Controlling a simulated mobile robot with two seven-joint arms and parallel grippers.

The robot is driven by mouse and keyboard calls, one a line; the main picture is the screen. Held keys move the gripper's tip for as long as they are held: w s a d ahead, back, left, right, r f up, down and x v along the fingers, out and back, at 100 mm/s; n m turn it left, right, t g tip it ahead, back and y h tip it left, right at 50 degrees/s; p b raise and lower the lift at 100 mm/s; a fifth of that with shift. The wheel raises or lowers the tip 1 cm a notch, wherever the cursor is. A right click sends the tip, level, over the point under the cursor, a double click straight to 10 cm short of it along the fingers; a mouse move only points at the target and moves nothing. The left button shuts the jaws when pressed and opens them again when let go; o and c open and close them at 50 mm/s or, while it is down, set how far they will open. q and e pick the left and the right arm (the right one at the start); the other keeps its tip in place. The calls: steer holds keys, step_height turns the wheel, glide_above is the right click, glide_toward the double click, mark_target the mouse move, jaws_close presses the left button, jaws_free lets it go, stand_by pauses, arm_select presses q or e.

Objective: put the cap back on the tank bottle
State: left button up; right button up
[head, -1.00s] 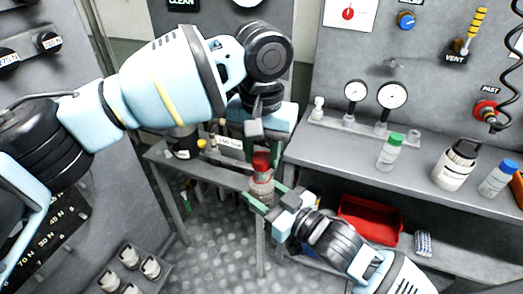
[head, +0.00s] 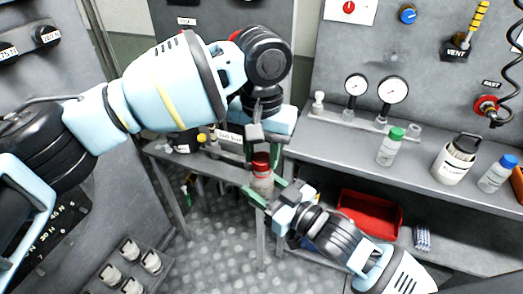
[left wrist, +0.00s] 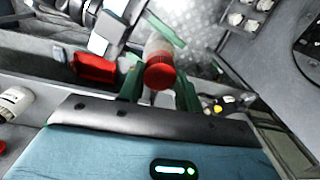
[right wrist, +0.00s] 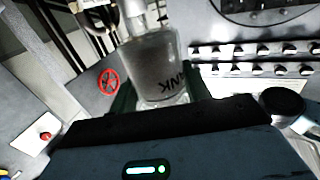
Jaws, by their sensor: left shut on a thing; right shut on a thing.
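The red cap (head: 261,159) is between the fingers of my left gripper (head: 258,148), which is shut on it from above. In the left wrist view the cap (left wrist: 160,77) sits between the green fingertips, in line with the bottle. The clear tank bottle (head: 262,183) stands upright directly under the cap, held at its side by my right gripper (head: 263,195), which is shut on it. The bottle (right wrist: 155,65) also shows in the right wrist view with dark lettering. Its top is cut off there, so I cannot tell whether the cap is seated or just above the neck.
A red bin (head: 370,216) is on the lower shelf. A narrow shelf (head: 215,165) stands behind the bottle.

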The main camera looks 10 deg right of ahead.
arm_select(q)
steer(key=shift+f, duration=0.45)
